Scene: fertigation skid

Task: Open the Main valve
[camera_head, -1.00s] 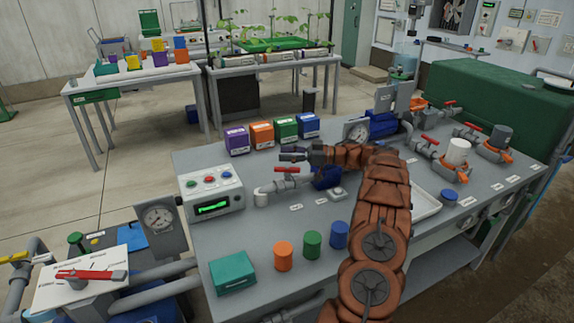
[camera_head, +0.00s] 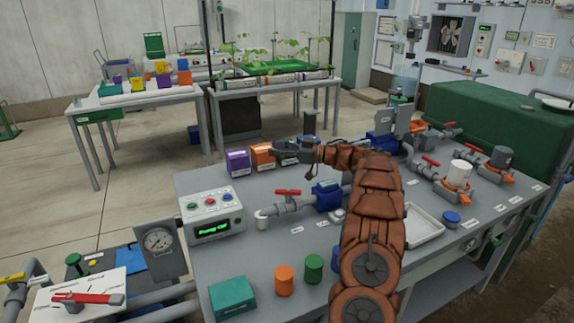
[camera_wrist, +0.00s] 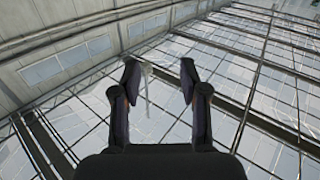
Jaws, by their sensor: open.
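Several red-handled valves are in the head view; their labels are too small to read, so I cannot tell which is the Main valve. One red lever (camera_head: 88,298) lies over a white labelled plate (camera_head: 48,296) at the lower left. Another red handle (camera_head: 288,192) sits on the grey pipe on the bench, beside a blue pump body (camera_head: 327,195). Further red handles (camera_head: 431,161) (camera_head: 472,149) are at the right. My gripper (camera_head: 277,150) is raised above the bench, in front of the coloured boxes. In the wrist view its fingers (camera_wrist: 160,80) are apart and empty, facing the roof.
A control box (camera_head: 210,213) with a green display and a gauge (camera_head: 158,241) stand at the left. Coloured cylinders (camera_head: 284,281) and a teal box (camera_head: 232,297) occupy the front. Purple (camera_head: 237,163) and orange boxes line the back edge. A white tray (camera_head: 424,224) lies right of my arm.

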